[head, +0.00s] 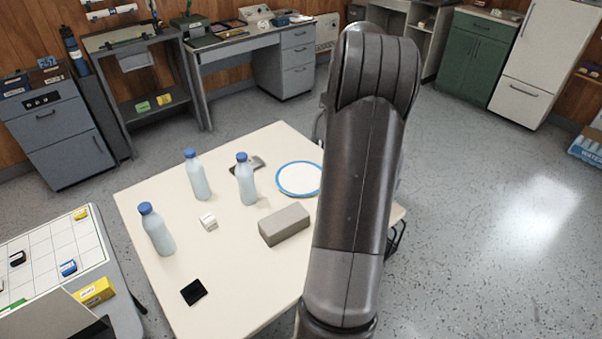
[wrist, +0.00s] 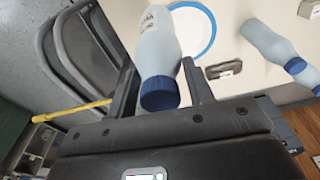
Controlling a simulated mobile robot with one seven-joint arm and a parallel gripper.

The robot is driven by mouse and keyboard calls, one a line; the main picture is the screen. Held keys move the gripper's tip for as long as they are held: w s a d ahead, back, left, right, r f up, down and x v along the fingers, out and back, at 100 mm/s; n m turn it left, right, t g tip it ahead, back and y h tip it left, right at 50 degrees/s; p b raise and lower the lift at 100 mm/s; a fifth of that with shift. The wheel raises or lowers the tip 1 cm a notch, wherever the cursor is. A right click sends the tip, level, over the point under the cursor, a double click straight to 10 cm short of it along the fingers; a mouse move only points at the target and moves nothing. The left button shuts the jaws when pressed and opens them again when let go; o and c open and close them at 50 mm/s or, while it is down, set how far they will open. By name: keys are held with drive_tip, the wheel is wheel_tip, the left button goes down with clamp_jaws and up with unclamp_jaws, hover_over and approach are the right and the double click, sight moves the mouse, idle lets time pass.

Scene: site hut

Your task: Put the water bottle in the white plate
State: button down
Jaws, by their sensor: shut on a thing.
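A pale blue water bottle with a dark blue cap (wrist: 158,50) is between the two fingers of my gripper (wrist: 157,75) in the wrist view. My gripper is shut on it near the cap end. The white plate with a blue rim (head: 300,179) lies on the table at its far right. In the wrist view the plate (wrist: 203,28) shows just beyond the held bottle, partly covered by it; I cannot tell whether they touch. In the head view my arm hides my gripper and the held bottle.
Three similar bottles (head: 158,232) (head: 197,177) (head: 246,182) stand on the cream table (head: 235,305), left of the plate. A grey block (head: 285,225), a small white block (head: 209,221), a black square (head: 193,292) and a flat dark item (head: 249,164) also lie there. Chairs stand beside the table.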

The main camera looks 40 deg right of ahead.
drive_tip(key=w+a+f, duration=0.4)
drive_tip(key=w+f, duration=0.6)
drive_tip(key=f, duration=0.1)
drive_tip(key=shift+w+a, duration=0.25)
drive_tip(key=shift+a, duration=0.15)
drive_tip(key=c, duration=0.7)
unclamp_jaws()
drive_tip(key=shift+f, duration=0.1)
